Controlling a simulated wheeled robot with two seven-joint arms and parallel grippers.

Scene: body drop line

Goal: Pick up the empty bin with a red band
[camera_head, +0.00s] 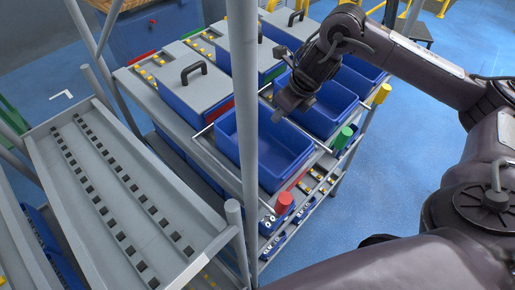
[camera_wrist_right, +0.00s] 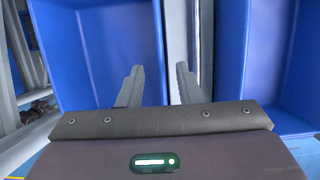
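An open blue bin (camera_head: 262,152) sits on the rack in the head view, its inside visible and empty. A second open blue bin (camera_head: 325,112) stands behind it to the right. I cannot make out a red band on either open bin. My right gripper (camera_head: 286,108) hangs above the near bins, around their adjoining rims. In the wrist view, my right gripper (camera_wrist_right: 160,82) has its fingers apart with nothing between them. A blue bin (camera_wrist_right: 100,50) lies to the left and another blue bin (camera_wrist_right: 268,60) to the right. My left gripper is not in view.
Bins with grey lids and black handles (camera_head: 190,75) stand left of the open bins; red shows on some sides. A grey upright post (camera_head: 243,130) crosses the view in front. Blue floor (camera_head: 390,180) is clear at right.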

